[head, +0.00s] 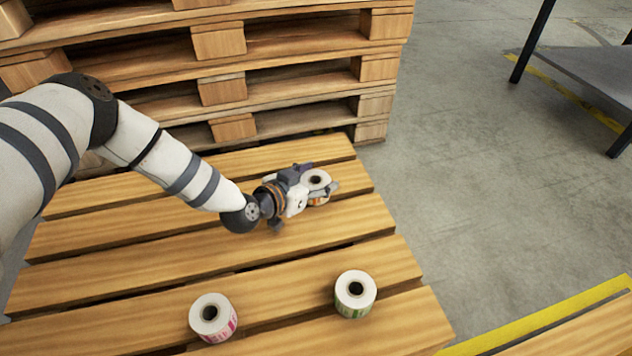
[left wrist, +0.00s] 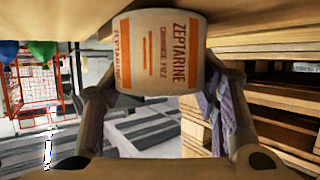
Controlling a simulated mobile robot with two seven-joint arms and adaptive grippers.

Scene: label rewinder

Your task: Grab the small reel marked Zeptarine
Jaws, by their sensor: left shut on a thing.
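The small Zeptarine reel (head: 316,179) is a white roll with a dark core hole. In the left wrist view the reel (left wrist: 160,50) shows its orange and white label with the name ZEPTARINE readable. My left gripper (head: 318,188) is shut on this reel, with one finger on each side of it, over the far right part of the pallet (head: 170,252). I cannot tell whether the reel still touches the slats. My right gripper is not in view.
A reel with a pink label (head: 213,318) and one with a green label (head: 355,294) stand on the near slats. Stacked pallets (head: 222,90) rise behind. Concrete floor (head: 480,170) is clear at right, with a dark table (head: 590,70) beyond.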

